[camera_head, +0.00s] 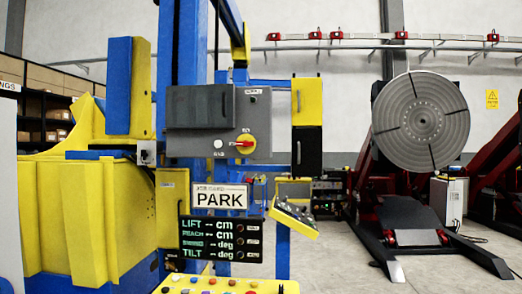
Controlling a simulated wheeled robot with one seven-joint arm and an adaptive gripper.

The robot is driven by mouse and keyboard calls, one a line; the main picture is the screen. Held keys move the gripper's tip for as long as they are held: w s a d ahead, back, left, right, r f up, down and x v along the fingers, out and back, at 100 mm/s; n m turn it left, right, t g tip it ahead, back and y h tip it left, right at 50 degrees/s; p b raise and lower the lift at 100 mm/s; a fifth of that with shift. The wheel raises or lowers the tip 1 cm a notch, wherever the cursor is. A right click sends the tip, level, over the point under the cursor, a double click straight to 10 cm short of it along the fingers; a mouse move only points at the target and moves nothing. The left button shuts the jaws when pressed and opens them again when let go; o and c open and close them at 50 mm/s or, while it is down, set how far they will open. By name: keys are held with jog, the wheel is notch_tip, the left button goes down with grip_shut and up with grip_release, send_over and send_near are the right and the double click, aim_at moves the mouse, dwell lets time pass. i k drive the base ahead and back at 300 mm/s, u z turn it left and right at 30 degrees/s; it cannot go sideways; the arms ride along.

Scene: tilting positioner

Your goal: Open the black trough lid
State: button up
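A yellow box with a black lower door (307,151) hangs on the right side of the blue frame. The black door has a small light handle and looks closed. A dark grey-black cover (200,107) with a handle sits on the left of the grey control box (262,150), and it also looks closed. I cannot tell from this view which of these, if either, is the trough lid. My gripper is not in view.
A red-and-yellow rotary switch (243,144) is on the grey box. Below are a PARK sign (219,197), a readout panel (220,239) and a button console (225,286). A tilted yellow panel (279,216) juts out right. A round-faced positioner (421,120) stands behind. Floor at right is partly open.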

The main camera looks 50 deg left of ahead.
aim_at(307, 142)
jog(key=u, duration=0.75)
jog(key=i, duration=0.65)
jog(key=u, duration=0.75)
